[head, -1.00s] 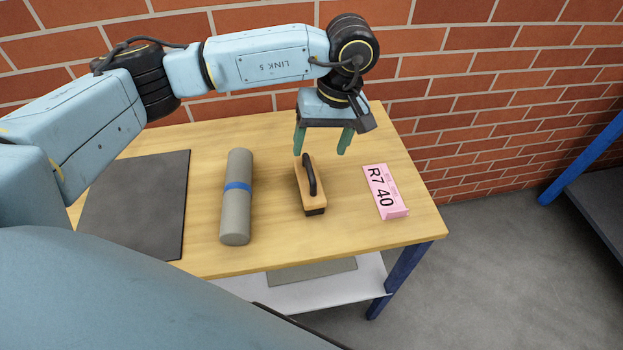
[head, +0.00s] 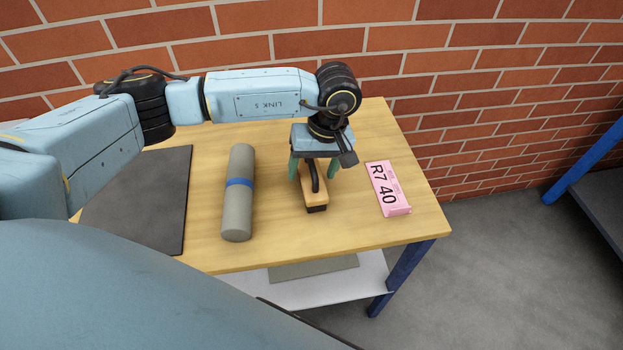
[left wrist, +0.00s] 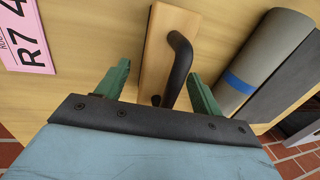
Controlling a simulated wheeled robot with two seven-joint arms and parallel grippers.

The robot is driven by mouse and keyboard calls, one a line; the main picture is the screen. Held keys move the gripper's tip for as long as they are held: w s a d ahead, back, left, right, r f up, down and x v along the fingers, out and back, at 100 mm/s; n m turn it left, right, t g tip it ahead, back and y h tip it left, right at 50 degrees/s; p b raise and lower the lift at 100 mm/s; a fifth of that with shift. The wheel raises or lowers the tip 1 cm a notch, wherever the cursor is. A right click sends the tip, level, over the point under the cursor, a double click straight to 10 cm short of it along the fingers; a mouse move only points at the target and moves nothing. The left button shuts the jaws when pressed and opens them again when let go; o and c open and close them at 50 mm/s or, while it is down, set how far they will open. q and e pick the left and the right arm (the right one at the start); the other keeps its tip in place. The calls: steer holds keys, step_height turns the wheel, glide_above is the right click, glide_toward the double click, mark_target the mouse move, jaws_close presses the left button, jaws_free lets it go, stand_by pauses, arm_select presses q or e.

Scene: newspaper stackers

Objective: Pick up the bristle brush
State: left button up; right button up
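The bristle brush (head: 314,190) has a tan wooden body, a black arched handle and dark bristles at its near end. It lies on the wooden table (head: 290,247) in the head view. My left gripper (head: 312,174) is just over the brush's far part, its green fingers open on either side of it. In the left wrist view the brush (left wrist: 165,50) lies between and beyond the open fingertips (left wrist: 160,80), its black handle between them. The brush rests on the table. My right gripper does not show.
A grey roll with a blue band (head: 238,205) lies left of the brush, and a dark flat mat (head: 140,195) farther left. A pink "R7 40" packet (head: 388,190) lies to the right. A brick wall (head: 480,90) stands behind the table.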

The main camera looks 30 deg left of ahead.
arm_select(q)
steer(key=c, duration=1)
step_height(320, 180, up, 10)
steer(key=shift+r+p, duration=0.1)
steer(key=shift+p, duration=0.25)
steer(key=o, duration=0.4)
steer(key=shift+c, duration=1.1)
steer(key=shift+s, duration=0.1)
